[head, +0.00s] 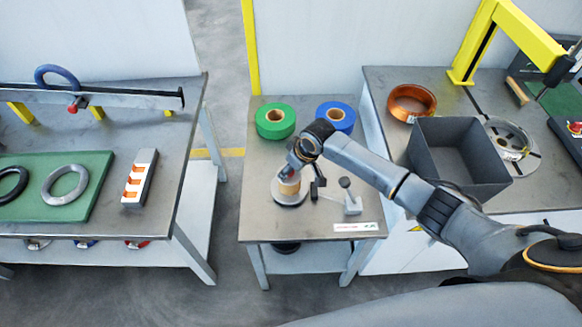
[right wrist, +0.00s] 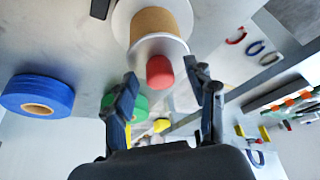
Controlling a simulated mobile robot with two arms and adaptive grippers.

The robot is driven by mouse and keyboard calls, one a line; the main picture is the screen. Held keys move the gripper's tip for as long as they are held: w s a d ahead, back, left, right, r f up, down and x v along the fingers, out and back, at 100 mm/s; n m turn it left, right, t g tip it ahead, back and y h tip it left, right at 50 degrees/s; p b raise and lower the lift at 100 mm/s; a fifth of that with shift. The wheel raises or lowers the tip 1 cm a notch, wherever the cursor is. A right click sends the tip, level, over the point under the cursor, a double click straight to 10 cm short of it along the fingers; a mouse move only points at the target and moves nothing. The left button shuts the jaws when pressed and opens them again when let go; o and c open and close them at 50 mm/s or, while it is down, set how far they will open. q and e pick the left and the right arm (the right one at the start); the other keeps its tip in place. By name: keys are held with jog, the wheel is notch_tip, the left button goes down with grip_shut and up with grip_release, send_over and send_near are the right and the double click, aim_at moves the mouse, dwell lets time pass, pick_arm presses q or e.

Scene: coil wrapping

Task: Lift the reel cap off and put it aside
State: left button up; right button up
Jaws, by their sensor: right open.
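A reel with a tan core (head: 289,187) stands on the small middle table, on a round pale base. In the right wrist view the tan core (right wrist: 153,24) sits between white discs. The reel cap (right wrist: 149,45) is the white disc at its near end, with a red knob (right wrist: 159,71) sticking out. My right gripper (right wrist: 163,76) is open, its two fingers on either side of the knob's end with visible gaps. In the head view my right gripper (head: 294,168) is above the reel and partly hides it; the knob is hidden there. My left gripper is not in view.
A green tape roll (head: 275,121) and a blue tape roll (head: 335,118) lie at the table's back. A small grey stand (head: 351,202) is right of the reel. The table's front left is clear. A grey bin (head: 457,157) and copper coil (head: 411,102) are on the right bench.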

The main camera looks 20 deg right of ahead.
jog(key=shift+w+f, duration=0.1)
jog(key=shift+f, duration=0.1)
grip_shut()
jog(key=shift+r, duration=0.1)
jog(key=shift+r, duration=0.1)
jog(key=shift+r+p, duration=2.05)
jog(key=shift+p, duration=0.35)
